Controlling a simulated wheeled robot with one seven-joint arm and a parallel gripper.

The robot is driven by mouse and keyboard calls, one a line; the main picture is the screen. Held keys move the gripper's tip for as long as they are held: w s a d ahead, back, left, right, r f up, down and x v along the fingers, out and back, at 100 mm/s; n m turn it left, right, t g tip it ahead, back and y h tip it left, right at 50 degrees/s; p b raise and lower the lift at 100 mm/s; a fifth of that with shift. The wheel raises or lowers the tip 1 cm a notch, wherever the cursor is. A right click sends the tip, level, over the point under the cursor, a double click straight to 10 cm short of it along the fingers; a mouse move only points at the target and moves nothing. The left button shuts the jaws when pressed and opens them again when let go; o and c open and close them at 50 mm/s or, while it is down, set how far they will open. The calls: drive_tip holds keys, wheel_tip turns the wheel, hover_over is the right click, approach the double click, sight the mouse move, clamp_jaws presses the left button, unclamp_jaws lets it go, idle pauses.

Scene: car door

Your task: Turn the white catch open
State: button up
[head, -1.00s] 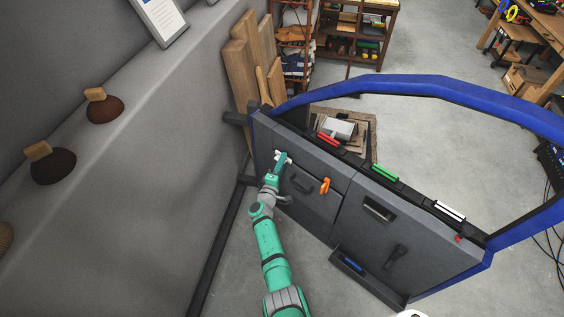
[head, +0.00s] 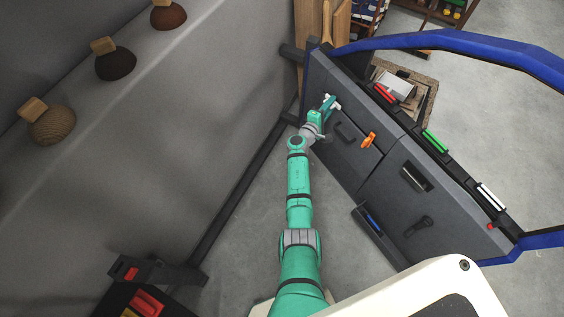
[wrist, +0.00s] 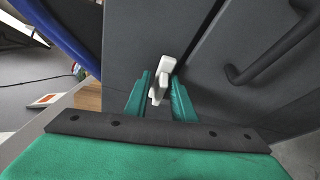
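The white catch (wrist: 160,80) is a small lever on the grey door panel (wrist: 135,45). In the wrist view it lies between the two green fingers of my gripper (wrist: 161,92), slightly tilted. In the head view my gripper (head: 326,108) is at the panel's upper left corner, and part of the white catch (head: 335,104) shows beside the fingers.
A dark pull handle (wrist: 270,50) is right of the catch. An orange catch (head: 369,141), a recessed handle (head: 414,178) and an open tray (head: 368,222) are farther along the door. The grey wall (head: 190,130) with knobs is left. A blue frame (head: 450,42) arches above the door.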

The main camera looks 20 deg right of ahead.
drive_tip(key=shift+s+d+n+g+y, duration=0.15)
drive_tip(key=shift+n+g+y, duration=0.15)
drive_tip(key=shift+n+g, duration=0.7)
drive_tip(key=n, duration=0.2)
drive_tip(key=n+g, duration=0.1)
drive_tip(key=shift+w+r+n, duration=0.35)
drive_tip(key=shift+r+n, duration=0.05)
drive_tip(key=n+g, duration=0.1)
drive_tip(key=n, duration=0.1)
drive_tip(key=shift+w+r+n+g+y, duration=0.1)
drive_tip(key=shift+w+n+g+y, duration=0.1)
drive_tip(key=shift+n+g+y, duration=0.15)
drive_tip(key=n+g, duration=0.2)
drive_tip(key=shift+w+a+n, duration=0.15)
drive_tip(key=shift+a+n, duration=0.1)
drive_tip(key=shift+n, duration=0.1)
drive_tip(key=v, duration=1.1)
drive_tip(key=s+a+f+m+t+y, duration=0.3)
drive_tip(key=s+a+f, duration=0.8)
drive_tip(key=a+f, duration=0.5)
drive_tip(key=shift+s+m+t+y, duration=0.2)
drive_tip(key=shift+m+t+y, duration=0.1)
drive_tip(key=shift+t+y, duration=0.6)
drive_tip(key=shift+a, duration=0.15)
